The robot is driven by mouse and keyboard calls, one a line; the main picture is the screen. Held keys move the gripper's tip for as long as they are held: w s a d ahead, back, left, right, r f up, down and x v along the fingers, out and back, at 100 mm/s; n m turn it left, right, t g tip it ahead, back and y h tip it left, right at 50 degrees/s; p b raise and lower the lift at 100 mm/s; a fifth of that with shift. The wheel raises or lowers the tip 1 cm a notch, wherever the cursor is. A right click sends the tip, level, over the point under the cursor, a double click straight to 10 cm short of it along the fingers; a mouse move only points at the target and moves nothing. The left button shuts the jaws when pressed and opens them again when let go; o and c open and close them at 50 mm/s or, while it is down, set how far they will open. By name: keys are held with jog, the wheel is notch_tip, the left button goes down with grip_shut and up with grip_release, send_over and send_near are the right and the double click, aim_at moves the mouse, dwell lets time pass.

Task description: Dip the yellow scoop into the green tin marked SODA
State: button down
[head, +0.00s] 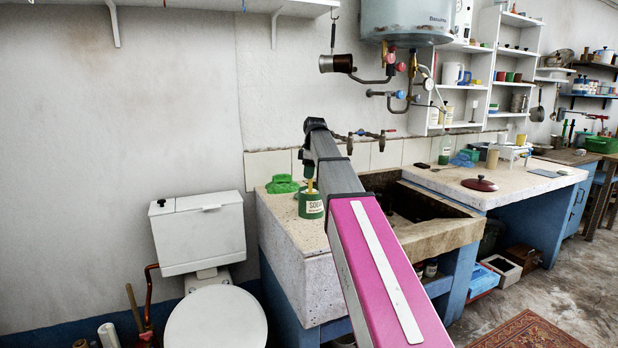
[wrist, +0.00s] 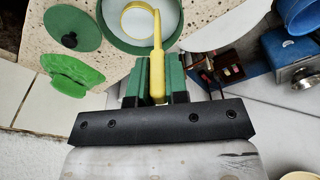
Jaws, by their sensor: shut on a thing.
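The green tin marked SODA (head: 312,207) stands on the left end of the pale stone washtrough top. In the wrist view its green rim (wrist: 111,38) is open, with white inside. My gripper (wrist: 157,68) is shut on the handle of the yellow scoop (wrist: 157,42). The scoop's round end lies within the tin's mouth in the wrist view. In the head view the yellow scoop (head: 310,187) runs from my gripper (head: 309,174) down to the tin's top, and its lower end is hidden. I cannot tell how deep it sits.
A green lid with a dark knob (wrist: 73,28) lies beside the tin. A bright green crinkled object (head: 282,184) is left of the tin near the wall. The trough basin (head: 412,212) is to the right, under taps. A toilet (head: 199,235) stands left.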

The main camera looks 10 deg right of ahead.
jog(key=shift+r, duration=4)
